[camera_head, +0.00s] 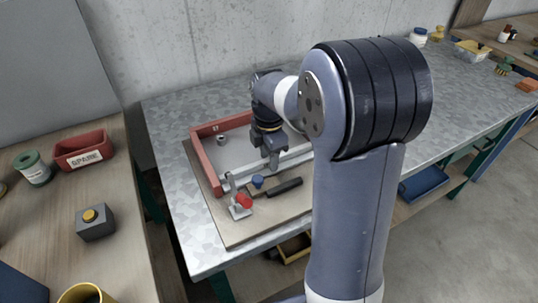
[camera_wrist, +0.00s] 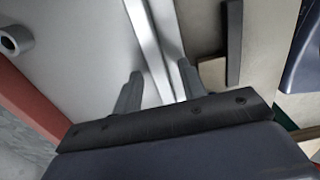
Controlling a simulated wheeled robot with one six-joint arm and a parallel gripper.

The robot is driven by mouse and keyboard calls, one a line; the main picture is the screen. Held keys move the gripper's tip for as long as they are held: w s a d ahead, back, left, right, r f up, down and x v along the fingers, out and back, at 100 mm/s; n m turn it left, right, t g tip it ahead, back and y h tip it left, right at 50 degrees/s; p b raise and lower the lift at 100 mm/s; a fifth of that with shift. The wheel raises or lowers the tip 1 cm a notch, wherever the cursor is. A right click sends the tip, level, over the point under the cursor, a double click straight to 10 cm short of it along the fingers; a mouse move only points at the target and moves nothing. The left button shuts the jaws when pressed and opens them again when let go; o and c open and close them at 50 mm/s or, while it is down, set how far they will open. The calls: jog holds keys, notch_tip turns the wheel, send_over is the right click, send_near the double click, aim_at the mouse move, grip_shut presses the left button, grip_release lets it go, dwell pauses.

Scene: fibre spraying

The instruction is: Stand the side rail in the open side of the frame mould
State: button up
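The frame mould (camera_head: 208,170) lies on a board on the grey bench, with reddish walls at its left and back. In the wrist view its red wall (camera_wrist: 35,95) runs along the left. The silver side rail (camera_head: 293,160) lies along the mould's front side, roughly parallel to the back wall. In the wrist view the rail (camera_wrist: 149,45) runs between my fingers. My gripper (camera_head: 271,162) is low over the rail, pointing down. In the wrist view my gripper (camera_wrist: 157,85) straddles the rail, with narrow gaps seeming to show beside it. My arm hides the mould's right end.
A small grey ring (camera_head: 221,140) is inside the mould. A red bin (camera_head: 83,150) stands on the left table.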

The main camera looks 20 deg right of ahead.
notch_tip(320, 180, up, 21)
jog(key=p, duration=0.1)
dwell(0.7)
jog(key=shift+f, duration=0.15)
notch_tip(320, 180, down, 19)
jog(key=shift+f+b, duration=0.15)
jog(key=shift+b, duration=0.35)
dwell(0.4)
notch_tip(320, 180, up, 19)
jog(key=p, duration=0.2)
notch_tip(320, 180, down, 20)
jog(key=shift+f+b, duration=0.2)
jog(key=shift+b, duration=0.7)
notch_tip(320, 180, up, 11)
jog(key=p, duration=0.7)
jog(key=shift+p, duration=0.4)
jog(key=shift+f, duration=0.1)
